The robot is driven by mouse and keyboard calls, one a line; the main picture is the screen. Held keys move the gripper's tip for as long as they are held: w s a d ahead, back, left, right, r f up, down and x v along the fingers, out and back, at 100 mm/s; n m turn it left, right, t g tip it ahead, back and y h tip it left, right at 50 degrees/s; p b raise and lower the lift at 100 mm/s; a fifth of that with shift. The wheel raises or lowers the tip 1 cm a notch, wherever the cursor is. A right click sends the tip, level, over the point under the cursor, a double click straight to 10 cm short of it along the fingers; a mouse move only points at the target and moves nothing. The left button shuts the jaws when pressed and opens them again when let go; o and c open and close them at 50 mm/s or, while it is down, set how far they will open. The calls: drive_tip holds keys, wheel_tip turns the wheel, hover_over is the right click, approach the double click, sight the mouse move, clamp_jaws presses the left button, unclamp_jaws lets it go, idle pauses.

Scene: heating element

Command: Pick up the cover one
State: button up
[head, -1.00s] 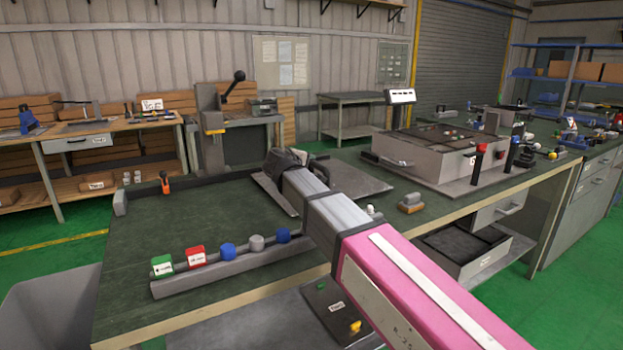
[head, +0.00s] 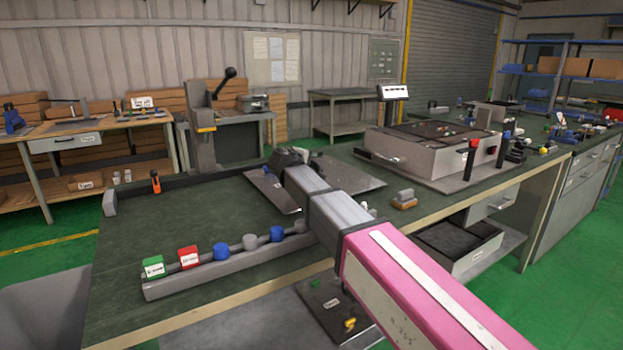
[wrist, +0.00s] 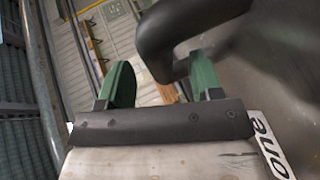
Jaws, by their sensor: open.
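The cover (wrist: 285,65) fills the right of the wrist view as a dark grey surface, with a white label reading "one" (wrist: 270,145) at lower right. A thick dark curved handle (wrist: 190,25) stands in front of it. My gripper (wrist: 162,82) has two green fingers spread apart, and the handle's lower end shows between them, closer to the right finger. I cannot tell whether they touch. In the head view my gripper (head: 288,158) is at the bench's back part, mostly hidden by my arm, over grey plates (head: 268,192).
A rail with coloured knobs (head: 222,252) runs along the bench front. An orange-handled tool (head: 155,182) stands at back left. A large grey box (head: 435,158) sits to the right, and a small grey-orange block (head: 404,199) near the front edge.

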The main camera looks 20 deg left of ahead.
drive_tip(key=shift+x, duration=0.85)
clamp_jaws()
drive_tip(key=shift+s, duration=0.1)
idle(0.6)
